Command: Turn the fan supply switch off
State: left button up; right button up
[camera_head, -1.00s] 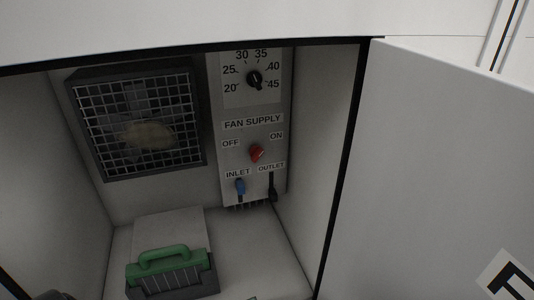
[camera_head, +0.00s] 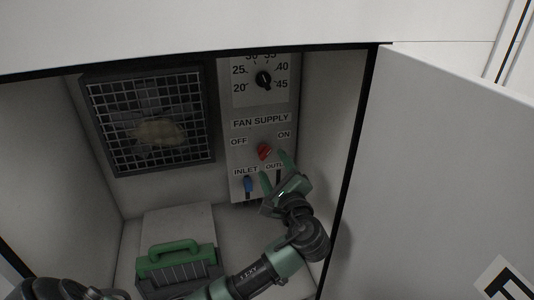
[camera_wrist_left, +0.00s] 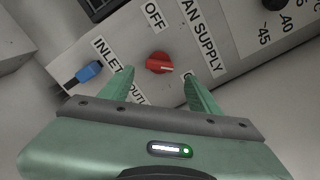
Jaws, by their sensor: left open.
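The fan supply switch is a red rotary knob (camera_head: 265,152) on the grey control panel (camera_head: 236,186), below the FAN SUPPLY label and between the OFF and ON labels. In the left wrist view the red knob (camera_wrist_left: 159,63) lies between and just beyond my open fingers, its pale mark pointing right, toward the ON side. My left gripper (camera_head: 273,167) is open in front of the panel, just below the knob, with its fingers on either side. It also shows in the left wrist view (camera_wrist_left: 162,85). Contact with the knob cannot be told. My right gripper is not in view.
A black dial (camera_head: 263,79) sits above the switch. A blue inlet plug (camera_head: 248,184) is below it; the outlet is partly hidden by my gripper. A caged fan (camera_head: 150,122) and a green-handled box (camera_head: 168,258) are left. The open door (camera_head: 440,160) stands right.

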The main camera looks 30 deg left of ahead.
aim_at(267, 156)
pick_arm(q)
jog(key=p+x, duration=0.1)
jog(key=x, duration=0.4)
jog(key=shift+w+a+p, duration=0.15)
jog(key=shift+a+p, duration=0.1)
jog(key=shift+p, duration=0.1)
jog(key=shift+w+a, duration=0.35)
jog(key=shift+a, duration=0.05)
